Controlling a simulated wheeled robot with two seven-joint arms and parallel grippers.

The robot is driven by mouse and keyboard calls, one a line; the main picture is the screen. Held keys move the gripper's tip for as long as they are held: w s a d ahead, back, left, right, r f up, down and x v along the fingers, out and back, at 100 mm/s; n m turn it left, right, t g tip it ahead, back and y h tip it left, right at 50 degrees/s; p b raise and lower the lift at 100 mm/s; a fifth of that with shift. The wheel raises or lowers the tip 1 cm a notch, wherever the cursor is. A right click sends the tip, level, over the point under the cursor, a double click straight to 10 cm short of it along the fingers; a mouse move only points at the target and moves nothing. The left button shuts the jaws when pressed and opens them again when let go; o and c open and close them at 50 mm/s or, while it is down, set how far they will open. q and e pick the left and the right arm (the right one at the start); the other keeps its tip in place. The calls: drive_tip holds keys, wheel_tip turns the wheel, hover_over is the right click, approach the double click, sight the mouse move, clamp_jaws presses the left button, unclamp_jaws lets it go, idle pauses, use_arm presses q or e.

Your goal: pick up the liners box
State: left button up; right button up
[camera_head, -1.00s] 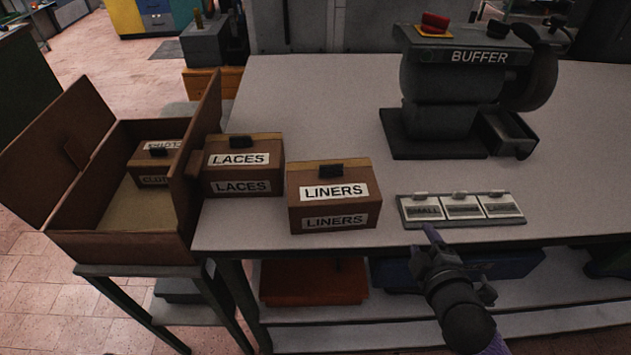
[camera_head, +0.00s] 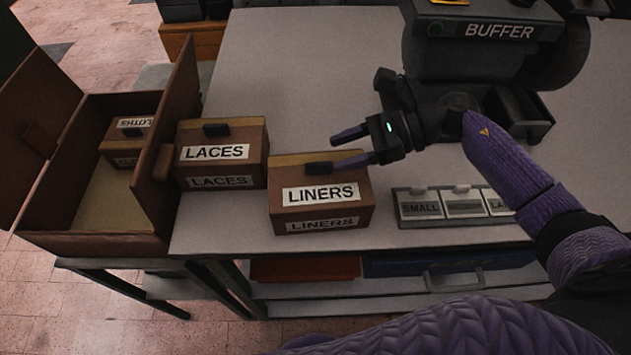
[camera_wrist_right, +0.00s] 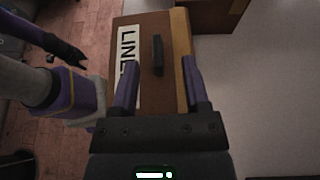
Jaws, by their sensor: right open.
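The liners box (camera_head: 320,211) is brown with a tan strip, white LINERS labels and a dark tab (camera_head: 318,168) on top. It stands upright near the table's front edge. My right gripper (camera_head: 342,150) is open and empty, at the box's back right, with its fingers pointing left over its top. In the right wrist view the box (camera_wrist_right: 158,88) lies beyond and between the spread fingers (camera_wrist_right: 161,75), the tab between them; I cannot tell whether they touch it. A dark purple arm part at that view's left may include my left gripper; its state is unclear.
The laces box (camera_head: 221,166) stands close on the left. Further left is an open brown crate (camera_head: 90,243) with a cloths box (camera_head: 120,150) inside. The buffer machine (camera_head: 480,60) is behind right; a size-card tray (camera_head: 450,221) lies right. The table's back middle is clear.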

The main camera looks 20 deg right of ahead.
sight(320, 163)
drive_tip(key=x, duration=0.5)
drive_tip(key=shift+s+f+p, duration=0.2)
drive_tip(key=shift+p, duration=0.2)
drive_tip(key=shift+d, duration=0.1)
clamp_jaws()
idle(0.8)
